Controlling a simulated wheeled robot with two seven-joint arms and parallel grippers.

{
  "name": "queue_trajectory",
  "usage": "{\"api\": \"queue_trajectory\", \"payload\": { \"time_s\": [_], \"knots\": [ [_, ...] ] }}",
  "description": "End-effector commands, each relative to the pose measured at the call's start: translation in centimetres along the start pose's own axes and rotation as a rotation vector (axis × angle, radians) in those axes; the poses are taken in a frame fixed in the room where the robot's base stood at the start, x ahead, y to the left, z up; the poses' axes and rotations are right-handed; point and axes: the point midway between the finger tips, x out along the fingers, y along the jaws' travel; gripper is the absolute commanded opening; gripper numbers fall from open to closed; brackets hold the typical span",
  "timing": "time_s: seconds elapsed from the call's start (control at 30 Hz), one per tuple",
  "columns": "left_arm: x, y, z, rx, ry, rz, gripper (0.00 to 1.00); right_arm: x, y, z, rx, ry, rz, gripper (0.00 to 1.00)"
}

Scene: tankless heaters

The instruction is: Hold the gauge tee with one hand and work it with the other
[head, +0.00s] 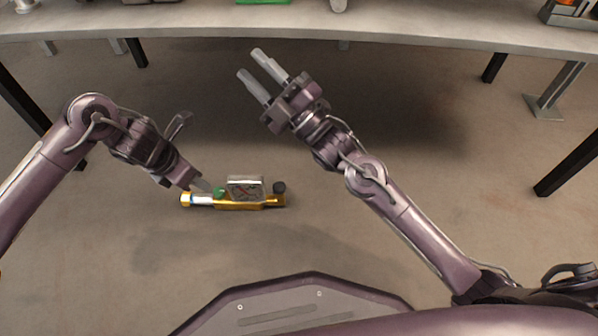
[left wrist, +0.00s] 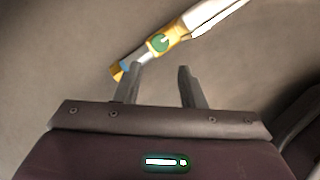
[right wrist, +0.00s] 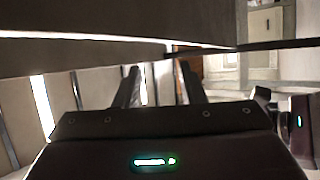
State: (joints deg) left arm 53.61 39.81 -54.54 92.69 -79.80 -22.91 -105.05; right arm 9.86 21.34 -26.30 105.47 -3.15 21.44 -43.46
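The gauge tee (head: 250,204) is a brass-coloured bar with a pale section at its left, a green part, a square-framed gauge on top and a dark knob at its right end. My left gripper (head: 199,153) is open beside its left part, and one finger overlaps the tee in the head view. In the left wrist view the tee (left wrist: 178,35) lies just beyond the fingertips (left wrist: 159,67), with nothing seen gripped. I cannot tell whether a finger touches it or what supports it. My right gripper (head: 252,62) is open and empty, up and away from the tee, near the bench.
A long grey bench (head: 400,32) crosses the back, with a green object (head: 262,1) and other items at its far side. Its dark legs (head: 490,68) stand at both sides. The floor (head: 330,250) around the tee looks clear.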

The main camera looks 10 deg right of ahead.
Motion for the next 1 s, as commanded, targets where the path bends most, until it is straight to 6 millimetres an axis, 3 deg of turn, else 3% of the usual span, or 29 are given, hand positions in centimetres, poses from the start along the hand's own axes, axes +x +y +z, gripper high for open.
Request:
{"api": "queue_trajectory", "payload": {
  "time_s": [0.03,0.1,0.3,0.5,0.6,0.77,1.0],
  "knots": [
    [0.0,0.0,0.0,0.0,0.0,0.0,0.36,-2.0,-2.6,1.3,-0.026,-0.026,-0.059,0.36],
    [0.0,0.0,0.0,0.0,0.0,0.0,0.36,-4.6,-5.5,2.7,-0.068,-0.052,-0.13,0.36],
    [0.0,0.0,0.0,0.0,0.0,0.0,0.36,-13.1,-13.0,5.9,-0.177,-0.107,-0.337,0.36],
    [0.0,0.0,0.0,0.0,0.0,0.0,0.36,-20.9,-17.9,7.2,-0.257,-0.119,-0.501,0.36],
    [0.0,0.0,0.0,0.0,0.0,0.0,0.36,-23.2,-19.3,7.0,-0.282,-0.109,-0.544,0.36],
    [0.0,0.0,0.0,0.0,0.0,0.0,0.36,-24.0,-20.8,5.8,-0.298,-0.079,-0.553,0.36],
    [0.0,0.0,0.0,0.0,0.0,0.0,0.36,-21.4,-22.2,6.0,-0.3,-0.074,-0.548,0.36]
  ]
}}
